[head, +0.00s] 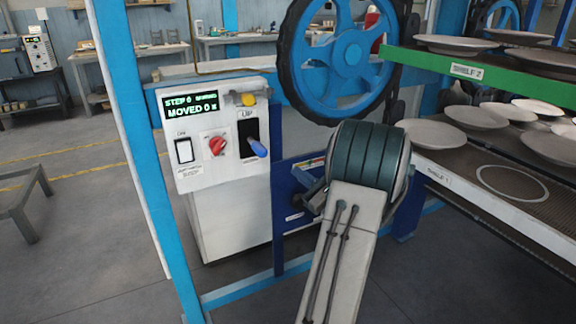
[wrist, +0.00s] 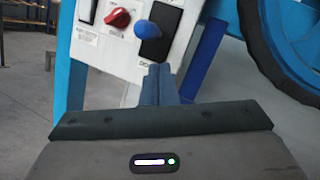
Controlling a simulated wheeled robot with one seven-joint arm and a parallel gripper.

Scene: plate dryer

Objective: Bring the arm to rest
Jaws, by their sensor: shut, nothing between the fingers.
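My gripper (wrist: 158,72) shows in the wrist view with its two fingers together and nothing between them. Its tips point at the control box and sit just below the blue-handled lever (wrist: 147,32), with a small gap in the picture. In the head view my arm reaches up from the bottom toward the box, and its links hide most of the gripper. The control box (head: 226,222) is white, with the blue lever (head: 257,148) in a black slot, tilted down from the "UP" label. A red knob (head: 216,146) and a white switch (head: 184,151) sit to its left.
A big blue wheel (head: 340,55) stands behind my arm. At right, a green-edged shelf (head: 480,72) and a lower shelf (head: 500,206) hold several plates. A blue post (head: 135,150) stands left of the box.

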